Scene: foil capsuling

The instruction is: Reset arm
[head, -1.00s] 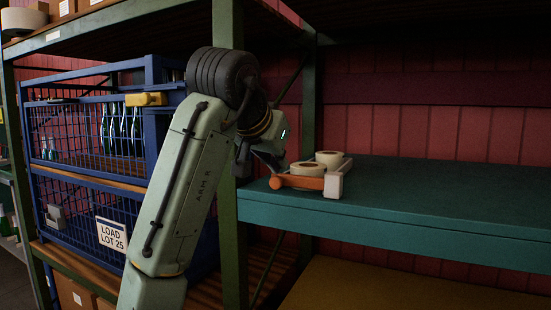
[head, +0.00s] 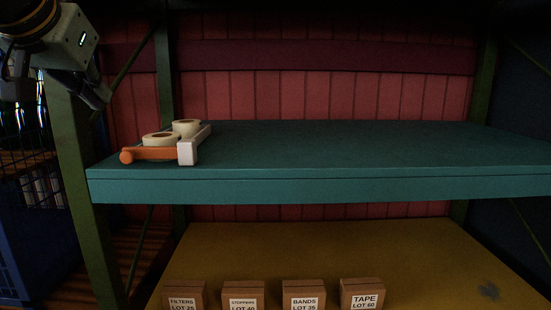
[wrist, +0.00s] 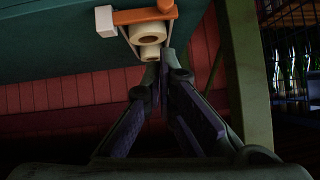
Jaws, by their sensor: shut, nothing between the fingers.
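My gripper (head: 62,100) hangs at the upper left of the head view, in front of the green shelf post. In the wrist view its two dark fingers (wrist: 163,65) meet at the tips, shut with nothing between them. Past the tips in that view lie two cream tape rolls (wrist: 150,34) in a holder with an orange handle (wrist: 143,15) and a white block. In the head view the same rolls (head: 160,139) and orange handle (head: 150,154) rest at the left end of the teal shelf, apart from my gripper.
The teal shelf (head: 330,155) is bare to the right of the rolls. Several labelled cartons (head: 303,295) stand on the yellow lower shelf (head: 330,250). A green post (head: 82,190) and a blue cage (head: 25,220) with bottles lie at the left.

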